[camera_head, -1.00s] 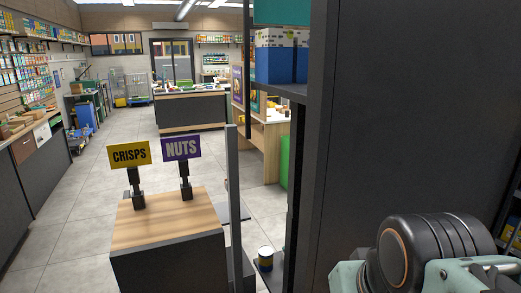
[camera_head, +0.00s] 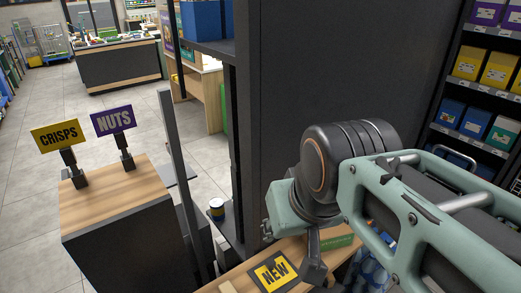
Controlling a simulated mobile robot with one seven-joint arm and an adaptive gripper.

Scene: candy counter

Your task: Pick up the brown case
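I cannot make out a brown case for certain in the current head view. My arm crosses the right side of the picture, over a wooden counter top (camera_head: 235,283).
A yellow NEW sign (camera_head: 274,273) and a green box (camera_head: 336,242) are at the bottom. A wooden-topped stand (camera_head: 100,206) carries CRISPS (camera_head: 56,136) and NUTS (camera_head: 114,121) signs. A dark tall panel (camera_head: 340,70) blocks the middle. Box shelves (camera_head: 480,95) stand right. Floor (camera_head: 60,110) is open at left.

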